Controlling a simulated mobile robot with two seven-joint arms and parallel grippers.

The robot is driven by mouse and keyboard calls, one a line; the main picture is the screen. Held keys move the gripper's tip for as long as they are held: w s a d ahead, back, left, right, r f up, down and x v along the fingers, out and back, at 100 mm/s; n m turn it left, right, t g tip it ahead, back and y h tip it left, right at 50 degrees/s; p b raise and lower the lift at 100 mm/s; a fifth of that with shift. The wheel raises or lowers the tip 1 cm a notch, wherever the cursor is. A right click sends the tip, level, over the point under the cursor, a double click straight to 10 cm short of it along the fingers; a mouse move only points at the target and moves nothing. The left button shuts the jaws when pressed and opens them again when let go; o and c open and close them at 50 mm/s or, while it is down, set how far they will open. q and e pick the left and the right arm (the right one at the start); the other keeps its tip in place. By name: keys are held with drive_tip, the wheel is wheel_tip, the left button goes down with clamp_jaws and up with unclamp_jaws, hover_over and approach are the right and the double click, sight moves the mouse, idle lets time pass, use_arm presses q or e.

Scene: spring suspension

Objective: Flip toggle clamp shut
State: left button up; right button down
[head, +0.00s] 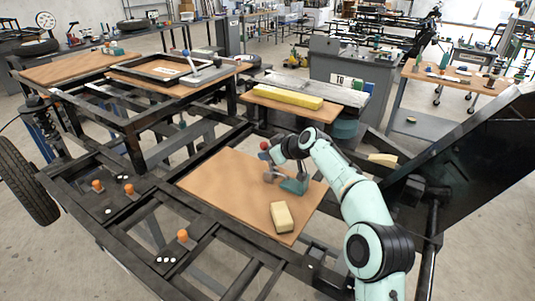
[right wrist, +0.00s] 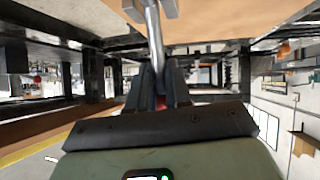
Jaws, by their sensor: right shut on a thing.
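The toggle clamp (head: 294,186) has a teal base and grey metal parts, and stands on the brown board in the middle of the head view. A red knob (head: 264,145) shows beside my right gripper (head: 270,156), above the clamp. In the right wrist view, my right gripper (right wrist: 160,92) is shut on the clamp's silver handle rod (right wrist: 154,38). A bit of red shows between the fingers. The fingers and my arm hide part of the handle and clamp in the head view. My left gripper is not in view.
A pale yellow block (head: 282,217) lies on the brown board (head: 225,185) in front of the clamp. Dark frame beams surround the board. A long yellow bar (head: 288,94) lies behind it. A dark tilted panel (head: 465,150) stands to the right. The board's left part is clear.

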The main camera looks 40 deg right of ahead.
drive_tip(key=shift+s+d+r, duration=0.1)
drive_tip(key=shift+d+r, duration=0.05)
drive_tip(key=shift+d, duration=0.05)
idle(0.4)
drive_tip(key=c, duration=1.2)
unclamp_jaws()
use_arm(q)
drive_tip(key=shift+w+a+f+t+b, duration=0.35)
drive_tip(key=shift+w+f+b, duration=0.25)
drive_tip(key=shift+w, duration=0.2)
use_arm(e)
drive_tip(key=v, duration=1.3)
drive_tip(key=shift+s+r, duration=0.1)
drive_tip(key=shift+s, duration=0.1)
drive_tip(key=shift+c, duration=0.3)
